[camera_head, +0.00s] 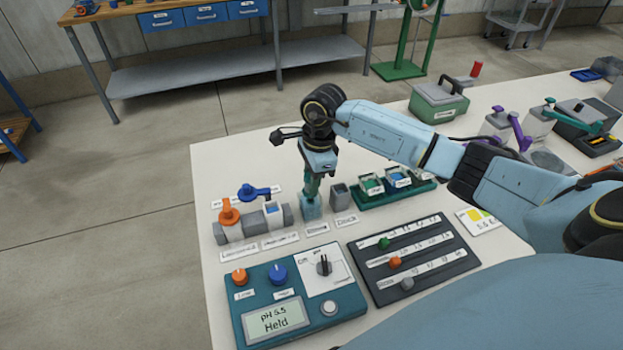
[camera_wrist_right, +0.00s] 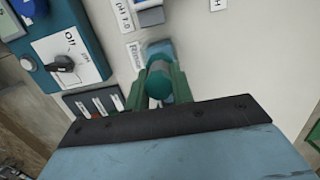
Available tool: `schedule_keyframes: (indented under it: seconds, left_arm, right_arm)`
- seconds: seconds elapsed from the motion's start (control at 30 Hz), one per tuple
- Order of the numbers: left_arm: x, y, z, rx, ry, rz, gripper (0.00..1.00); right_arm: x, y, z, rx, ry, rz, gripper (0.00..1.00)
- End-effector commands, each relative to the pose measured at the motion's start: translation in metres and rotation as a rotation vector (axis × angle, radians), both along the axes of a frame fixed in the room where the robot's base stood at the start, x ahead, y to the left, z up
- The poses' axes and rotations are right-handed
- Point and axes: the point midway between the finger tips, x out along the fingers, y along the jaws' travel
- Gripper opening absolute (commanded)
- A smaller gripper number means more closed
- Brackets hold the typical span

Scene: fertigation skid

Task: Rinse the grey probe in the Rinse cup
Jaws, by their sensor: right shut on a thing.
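My right gripper (camera_head: 312,190) points down at the Rinse cup (camera_head: 311,208), a small light-blue cup behind the Rinse label. Its green fingers are shut on the grey probe (camera_wrist_right: 158,82), whose rounded end shows between them in the right wrist view. The fingers hide most of the probe in the head view. The Rinse cup also shows in the wrist view (camera_wrist_right: 155,48), just beyond the probe. The probe is over or in the cup; I cannot tell how deep its tip is. My left gripper is not in view.
A grey cup (camera_head: 340,196) stands right of the Rinse cup, beside a green rack (camera_head: 375,196) with bottles. Orange (camera_head: 229,213) and blue (camera_head: 254,192) handles stand left. The controller (camera_head: 290,300) reading "pH 5.5 Held" and a slider board (camera_head: 412,260) lie in front.

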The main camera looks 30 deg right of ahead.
Motion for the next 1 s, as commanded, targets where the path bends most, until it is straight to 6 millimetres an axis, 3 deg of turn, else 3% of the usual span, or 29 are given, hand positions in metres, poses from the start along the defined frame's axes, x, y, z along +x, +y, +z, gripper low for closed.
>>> schedule_keyframes:
  seconds: [0.13, 0.43, 1.0]
  left_arm:
    - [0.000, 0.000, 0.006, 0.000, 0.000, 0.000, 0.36]
    - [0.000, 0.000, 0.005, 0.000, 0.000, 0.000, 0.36]
    - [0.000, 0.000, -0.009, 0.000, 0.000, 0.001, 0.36]
  right_arm:
    - [0.000, 0.000, 0.009, 0.000, -0.001, 0.001, 0.00]
    - [0.000, 0.000, 0.009, 0.000, 0.000, 0.000, 0.00]
    - [0.000, 0.000, -0.007, 0.001, -0.001, 0.000, 0.00]
